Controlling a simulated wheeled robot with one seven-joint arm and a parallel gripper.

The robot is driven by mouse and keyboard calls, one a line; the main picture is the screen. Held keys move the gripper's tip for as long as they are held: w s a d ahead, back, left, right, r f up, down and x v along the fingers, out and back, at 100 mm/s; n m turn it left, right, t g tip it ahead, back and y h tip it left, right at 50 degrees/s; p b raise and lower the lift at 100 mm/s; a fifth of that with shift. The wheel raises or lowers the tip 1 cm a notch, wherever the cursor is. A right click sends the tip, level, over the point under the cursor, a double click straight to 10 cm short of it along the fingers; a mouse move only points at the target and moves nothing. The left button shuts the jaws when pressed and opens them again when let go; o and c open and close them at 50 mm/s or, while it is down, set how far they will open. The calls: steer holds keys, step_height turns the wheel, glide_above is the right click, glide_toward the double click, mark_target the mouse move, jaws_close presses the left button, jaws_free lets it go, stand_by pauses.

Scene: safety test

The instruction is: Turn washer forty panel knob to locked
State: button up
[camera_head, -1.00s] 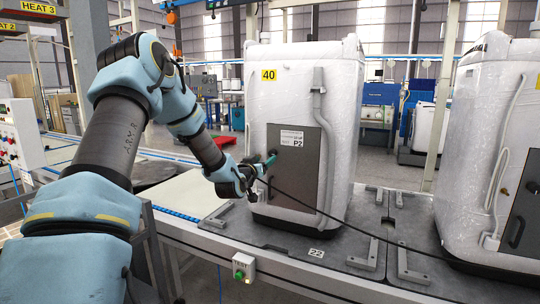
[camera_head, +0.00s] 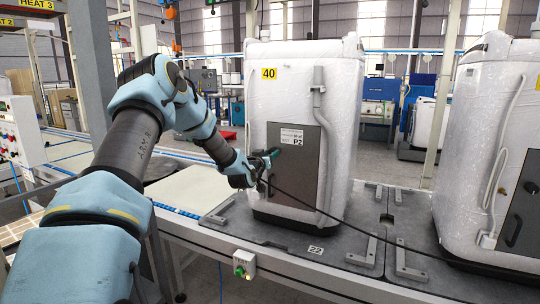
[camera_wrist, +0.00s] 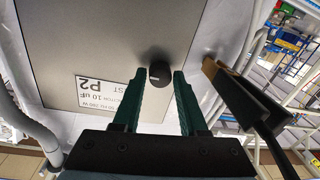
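The washer (camera_head: 345,75) with the yellow 40 label stands upright on a grey pallet, wrapped in clear film. Its grey panel (camera_head: 292,180) carries a white P2 label. In the wrist view the round black knob (camera_wrist: 160,73) sits on the panel (camera_wrist: 75,30), with a small light mark on its face. My gripper (camera_head: 272,155) is at the panel's upper left. In the wrist view my gripper (camera_wrist: 158,85) is open, its two green fingers on either side of the knob, their tips near its level. I cannot tell whether they touch it.
A black cable (camera_head: 350,225) runs from near my gripper across the pallet to the right. In the wrist view a black handle-like part with a brown tip (camera_wrist: 238,90) lies right of the fingers. A second washer (camera_head: 480,110) stands at right.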

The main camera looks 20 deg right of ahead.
jaws_close()
steer(key=shift+f+b, duration=0.15)
steer(key=shift+b, duration=0.4)
steer(key=m+h+b, duration=0.1)
steer(key=m+b, duration=1.7)
steer(key=b, duration=0.7)
steer(key=shift+a+m, duration=0.1)
steer(key=shift+m, duration=0.3)
steer(key=shift+o, duration=2.2)
jaws_free()
steer(key=shift+w, duration=0.1)
